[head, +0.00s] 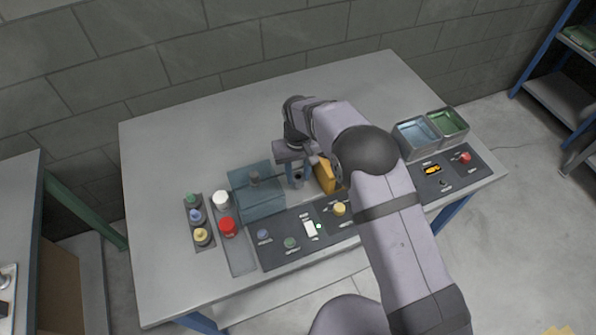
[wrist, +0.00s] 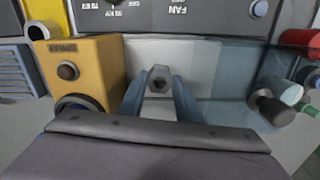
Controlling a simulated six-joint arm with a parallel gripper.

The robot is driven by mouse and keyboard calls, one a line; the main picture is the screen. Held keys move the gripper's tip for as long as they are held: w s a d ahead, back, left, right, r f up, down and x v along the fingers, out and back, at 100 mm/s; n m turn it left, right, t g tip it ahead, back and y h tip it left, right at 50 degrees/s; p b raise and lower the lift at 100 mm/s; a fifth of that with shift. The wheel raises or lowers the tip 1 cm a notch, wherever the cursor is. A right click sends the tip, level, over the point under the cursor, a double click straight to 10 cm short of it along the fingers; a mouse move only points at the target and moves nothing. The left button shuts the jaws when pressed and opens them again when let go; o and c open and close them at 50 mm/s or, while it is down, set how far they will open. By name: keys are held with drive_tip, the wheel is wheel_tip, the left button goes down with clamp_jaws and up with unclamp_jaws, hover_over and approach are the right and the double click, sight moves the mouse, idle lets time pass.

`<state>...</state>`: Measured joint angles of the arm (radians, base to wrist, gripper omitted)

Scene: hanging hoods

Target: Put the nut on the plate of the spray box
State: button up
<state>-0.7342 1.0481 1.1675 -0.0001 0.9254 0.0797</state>
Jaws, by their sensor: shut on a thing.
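My gripper (head: 297,180) is in the middle of the table, between the clear blue box and an orange box. In the wrist view its two blue fingers (wrist: 160,92) are shut on a grey hexagonal nut (wrist: 160,77) with a dark hole. The orange box (wrist: 90,68), with lettering that looks like SPRAY and a dark round knob, stands left of the fingers there. It also shows in the head view (head: 324,176), partly behind my arm. A clear blue box (head: 256,197) with a knob on top stands left of my gripper. I cannot make out a plate.
A dark panel (head: 275,257) with knobs and a white switch runs along the front. Two metal bins (head: 416,138) stand at the right. The back of the table is clear.

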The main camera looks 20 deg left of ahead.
drive_tip(key=shift+f+b, duration=0.45)
drive_tip(key=shift+f, duration=0.35)
idle(0.4)
drive_tip(key=o, duration=1.3)
drive_tip(key=shift+r+b, duration=1.25)
drive_tip(key=shift+r, duration=2.4)
drive_tip(key=s+d+r+m+g, duration=0.1)
drive_tip(key=s+d+r+m, duration=0.15)
drive_tip(key=d, duration=0.95)
drive_tip(key=s+d+r+m, duration=0.2)
drive_tip(key=s+d+m, duration=0.15)
drive_tip(key=d, duration=0.75)
drive_tip(key=shift+m+t, duration=0.5)
drive_tip(key=shift+m, duration=0.2)
drive_tip(key=s+d, duration=1.2)
drive_tip(key=d, duration=0.1)
drive_tip(key=shift+d+f, duration=0.1)
drive_tip(key=shift+f, duration=0.25)
